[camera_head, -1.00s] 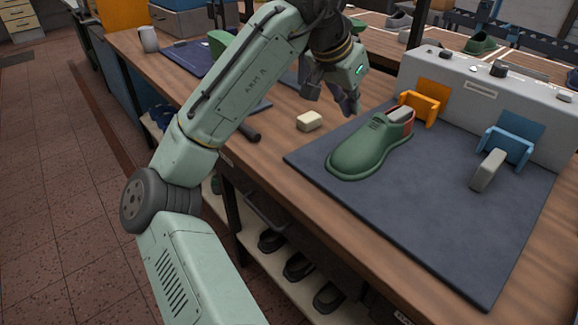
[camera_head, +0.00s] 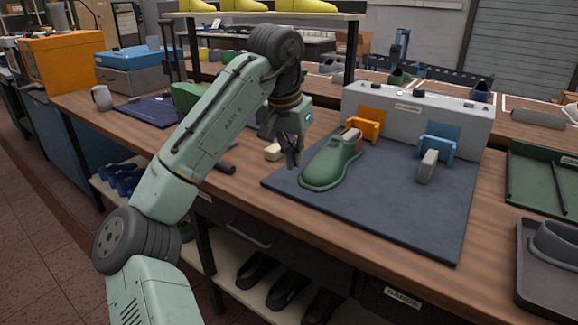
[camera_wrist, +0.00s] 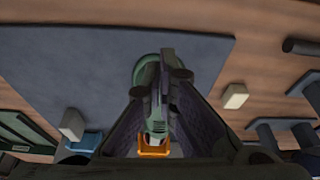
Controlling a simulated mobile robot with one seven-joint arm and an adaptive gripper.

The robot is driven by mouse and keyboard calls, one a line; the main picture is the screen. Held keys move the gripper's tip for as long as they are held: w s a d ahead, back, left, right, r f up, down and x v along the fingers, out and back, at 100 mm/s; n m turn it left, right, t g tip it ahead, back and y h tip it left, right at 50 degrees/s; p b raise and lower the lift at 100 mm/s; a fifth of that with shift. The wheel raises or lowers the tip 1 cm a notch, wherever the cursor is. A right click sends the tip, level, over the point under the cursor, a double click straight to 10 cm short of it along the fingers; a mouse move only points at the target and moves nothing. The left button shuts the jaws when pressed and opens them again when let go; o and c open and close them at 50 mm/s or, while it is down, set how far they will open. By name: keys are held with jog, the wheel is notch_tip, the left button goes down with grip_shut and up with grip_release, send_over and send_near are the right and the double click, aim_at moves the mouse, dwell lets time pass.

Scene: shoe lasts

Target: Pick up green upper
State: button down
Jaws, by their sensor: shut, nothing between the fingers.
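The green upper (camera_head: 332,163) is a smooth green shoe shape lying on the dark mat, toe toward the front. Its heel end is at the orange holder (camera_head: 364,124), with a grey and reddish part showing in its opening. My gripper (camera_head: 293,158) is shut and empty, just left of the upper in the head view. In the wrist view the dark fingers (camera_wrist: 163,75) meet in front of the green upper (camera_wrist: 142,72) and hide part of it. I cannot tell whether they touch it.
The dark mat (camera_head: 400,218) has free room at front and right. A cream block (camera_head: 273,152) is beside my gripper. A grey last (camera_head: 427,166) stands at the blue holder (camera_head: 437,143). A grey box (camera_head: 420,115) stands behind. Trays (camera_head: 545,180) lie at right.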

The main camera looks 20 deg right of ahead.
aim_at(311, 187)
jog(key=p+x, duration=0.1)
jog(key=x, duration=0.7)
jog(key=shift+d+f, duration=0.1)
jog(key=shift+f, duration=0.2)
jog(key=shift+w+d+r+p, duration=0.1)
jog(key=shift+w+d+p, duration=0.65)
jog(key=shift+w+d, duration=0.6)
jog(key=shift+d, duration=0.15)
jog(key=shift+w+d+p, duration=0.35)
jog(key=shift+d+p, duration=0.1)
jog(key=shift+p, duration=0.45)
jog(key=shift+w+d+f, duration=0.2)
jog(key=shift+w+d, duration=0.05)
jog(key=shift+a, duration=0.1)
